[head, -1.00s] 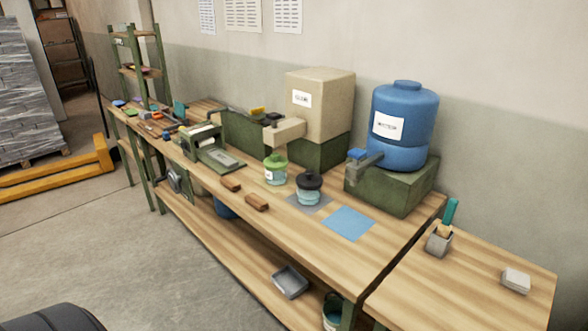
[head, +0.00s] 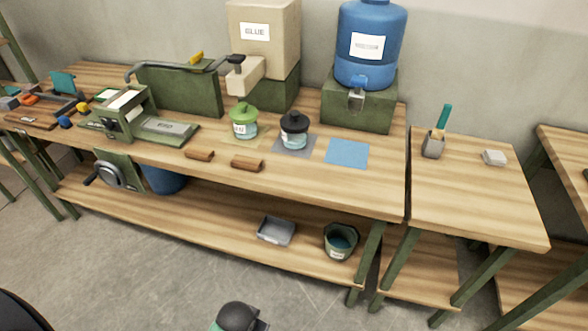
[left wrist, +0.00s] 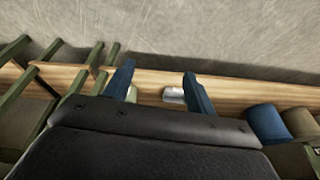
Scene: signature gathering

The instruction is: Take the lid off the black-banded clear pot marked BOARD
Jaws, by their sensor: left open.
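The clear pot with a black lid and dark band (head: 294,131) stands upright on a grey mat (head: 281,150) on the bench, its lid on. I cannot read a BOARD mark on it. A clear pot with a green lid (head: 243,121) stands just left of it; its small label is too small to read. My left gripper (left wrist: 158,88) shows only in the left wrist view, its two blue fingers apart and nothing between them in grip. No pot shows in that view. My right gripper is not in view.
A beige GLUE tank (head: 262,50) and a blue tank (head: 370,45) stand behind the pots. Two brown blocks (head: 247,163) lie at the bench's front edge. A blue sheet (head: 347,153) lies right of the pots. A green press (head: 125,115) stands left.

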